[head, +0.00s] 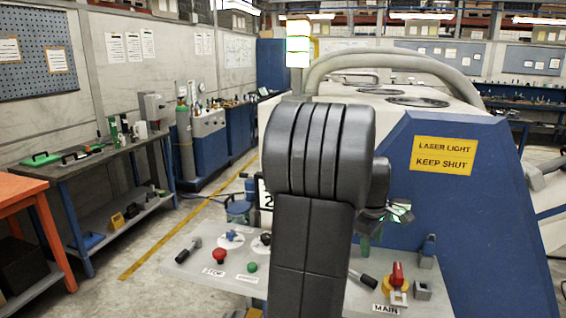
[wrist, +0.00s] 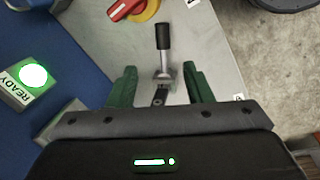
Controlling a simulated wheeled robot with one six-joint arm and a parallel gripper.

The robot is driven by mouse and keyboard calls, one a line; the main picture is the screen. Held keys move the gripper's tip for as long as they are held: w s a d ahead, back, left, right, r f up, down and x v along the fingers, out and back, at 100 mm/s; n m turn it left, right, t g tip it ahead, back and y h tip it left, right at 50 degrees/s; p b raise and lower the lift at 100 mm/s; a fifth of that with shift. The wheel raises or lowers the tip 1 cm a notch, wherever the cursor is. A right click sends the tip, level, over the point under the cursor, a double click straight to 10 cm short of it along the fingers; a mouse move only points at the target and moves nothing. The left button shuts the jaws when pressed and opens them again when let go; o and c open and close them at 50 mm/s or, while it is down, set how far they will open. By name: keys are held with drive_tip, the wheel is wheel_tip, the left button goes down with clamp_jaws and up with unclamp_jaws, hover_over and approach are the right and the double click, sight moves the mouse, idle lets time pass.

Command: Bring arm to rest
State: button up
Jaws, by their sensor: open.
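My gripper (wrist: 160,88) shows in the wrist view with its two green fingers apart and nothing held between them. A small lever (wrist: 163,36) with a black grip and metal base appears above and between the fingertips. I cannot tell how far below the fingers it lies. In the head view my dark arm stands upright across the middle and hides part of the control panel (head: 215,250).
The panel carries a red emergency knob (head: 220,255), a red-and-yellow MAIN switch (head: 397,280) and levers. A blue machine housing (head: 480,200) rises behind. A lit READY lamp (wrist: 33,76) shows at left in the wrist view.

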sight(369, 279)
drive_tip(key=x, duration=0.9)
drive_tip(key=p+x, duration=0.1)
drive_tip(key=x, duration=0.4)
drive_tip(key=shift+s+f, duration=0.15)
drive_tip(key=shift+s, duration=0.1)
drive_tip(key=shift+a+m, duration=0.15)
drive_tip(key=shift+m, duration=0.15)
drive_tip(key=shift+s+a+m+b, duration=0.35)
drive_tip(key=shift+s+a+m, duration=0.05)
drive_tip(key=shift+a+m, duration=0.1)
